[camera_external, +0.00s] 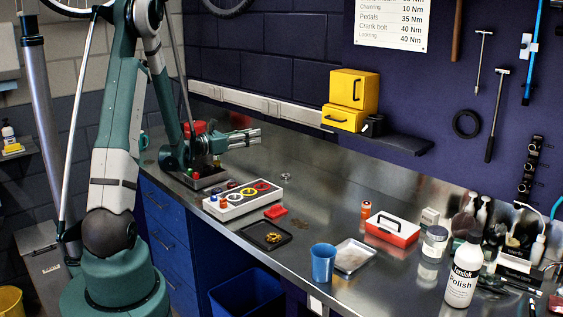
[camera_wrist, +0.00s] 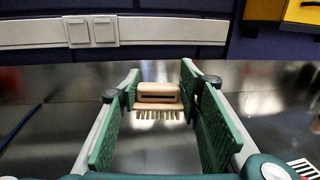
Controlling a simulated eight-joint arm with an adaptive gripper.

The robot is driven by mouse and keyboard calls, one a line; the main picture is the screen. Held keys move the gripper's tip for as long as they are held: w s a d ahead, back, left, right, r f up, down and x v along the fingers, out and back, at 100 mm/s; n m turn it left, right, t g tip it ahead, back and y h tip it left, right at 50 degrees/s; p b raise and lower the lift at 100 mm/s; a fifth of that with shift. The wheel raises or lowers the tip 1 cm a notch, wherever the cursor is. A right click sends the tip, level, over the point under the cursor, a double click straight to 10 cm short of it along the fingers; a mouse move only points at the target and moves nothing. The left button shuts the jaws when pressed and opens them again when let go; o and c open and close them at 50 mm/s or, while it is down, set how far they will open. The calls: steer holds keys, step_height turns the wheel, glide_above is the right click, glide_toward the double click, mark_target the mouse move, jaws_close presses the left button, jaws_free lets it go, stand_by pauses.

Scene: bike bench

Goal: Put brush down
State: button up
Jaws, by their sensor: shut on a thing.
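The brush (camera_wrist: 158,103) has a pale wooden body with a dark slot and light bristles pointing down. In the wrist view it sits between the far ends of the two green finger pads of my gripper (camera_wrist: 160,78), which is shut on it. In the external view my gripper (camera_external: 252,137) points right over the back left of the steel bench (camera_external: 330,188). I cannot make out the brush clearly there. I cannot tell whether the bristles touch the bench.
A white tray with coloured rings (camera_external: 243,199) and a red block (camera_external: 275,212) lie in front of my gripper. Yellow boxes (camera_external: 352,92) stand against the back wall. A blue cup (camera_external: 323,263) and a polish bottle (camera_external: 463,275) stand nearer. Bench right of my gripper is largely clear.

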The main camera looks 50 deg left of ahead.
steer(key=w+d+f+h, duration=0.1)
steer(key=w+d, duration=0.1)
steer(key=d, duration=1)
steer(key=w+d+f+m, duration=0.1)
steer(key=w+d, duration=0.2)
steer(key=d, duration=0.9)
steer(key=w+d+f+h, duration=0.1)
steer(key=w+d, duration=0.2)
steer(key=d, duration=1)
steer(key=shift+m+g+h, duration=0.3)
steer(key=shift+m, duration=0.1)
